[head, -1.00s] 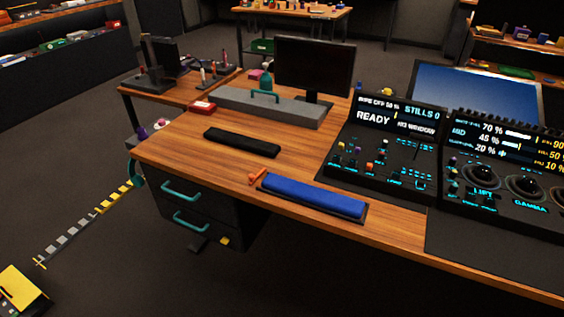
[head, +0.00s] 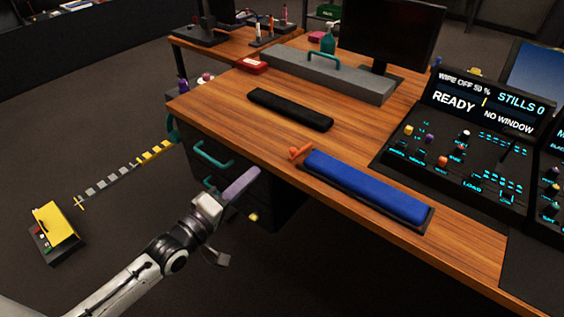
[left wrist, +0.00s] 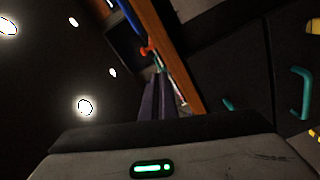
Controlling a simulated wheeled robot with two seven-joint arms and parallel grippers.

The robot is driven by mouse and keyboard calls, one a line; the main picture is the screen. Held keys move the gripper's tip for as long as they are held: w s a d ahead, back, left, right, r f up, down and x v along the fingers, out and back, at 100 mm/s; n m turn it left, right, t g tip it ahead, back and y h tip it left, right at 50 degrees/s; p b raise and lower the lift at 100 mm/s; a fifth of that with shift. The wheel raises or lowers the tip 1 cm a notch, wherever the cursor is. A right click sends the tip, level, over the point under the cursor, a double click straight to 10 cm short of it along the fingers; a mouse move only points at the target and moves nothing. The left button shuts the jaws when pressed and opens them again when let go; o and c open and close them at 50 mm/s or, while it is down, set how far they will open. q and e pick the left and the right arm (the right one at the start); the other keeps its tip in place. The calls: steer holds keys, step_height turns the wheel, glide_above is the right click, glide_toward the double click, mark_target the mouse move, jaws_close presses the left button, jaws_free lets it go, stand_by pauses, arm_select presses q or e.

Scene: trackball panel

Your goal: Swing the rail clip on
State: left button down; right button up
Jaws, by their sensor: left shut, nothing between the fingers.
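A small orange piece (head: 300,153), which looks like the rail clip, is at the left end of a blue padded bar (head: 365,187) along the desk's front edge. It stands out at an angle from the bar's end. My left gripper (head: 254,174) is shut and empty, with purple-grey fingers. It is in front of the desk drawers, to the left of and below the orange piece, apart from it. The left wrist view shows the fingers (left wrist: 158,98) pointing toward the orange piece (left wrist: 146,50) at the desk edge. My right gripper is not in view.
The wooden desk (head: 222,108) carries a black bar (head: 290,109), a grey case with a teal handle (head: 335,75), a monitor and a control console (head: 455,150). Teal drawer handles (head: 212,155) stick out near my left gripper. A yellow box (head: 55,224) is on the floor.

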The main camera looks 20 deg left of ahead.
mark_target(280, 162)
arm_select(q)
steer(key=shift+n+t, duration=0.5)
steer(key=shift+n, duration=0.3)
steer(key=x, duration=0.4)
steer(key=a+r+b+x, duration=0.1)
steer(key=x, duration=0.3)
steer(key=r+x, duration=0.1)
steer(key=x, duration=0.2)
steer(key=shift+w+a+r, duration=0.1)
steer(key=shift+w+r, duration=0.1)
steer(key=shift+w, duration=0.3)
steer(key=shift+s+d+f, duration=0.2)
steer(key=shift+s+d, duration=0.3)
steer(key=shift+d, duration=0.1)
steer(key=shift+s+d+f, duration=0.2)
steer(key=shift+s+d, duration=0.3)
steer(key=shift+d, duration=0.1)
steer(key=shift+s+d+f, duration=0.1)
steer(key=shift+s+d, duration=0.15)
steer(key=shift+d, duration=0.05)
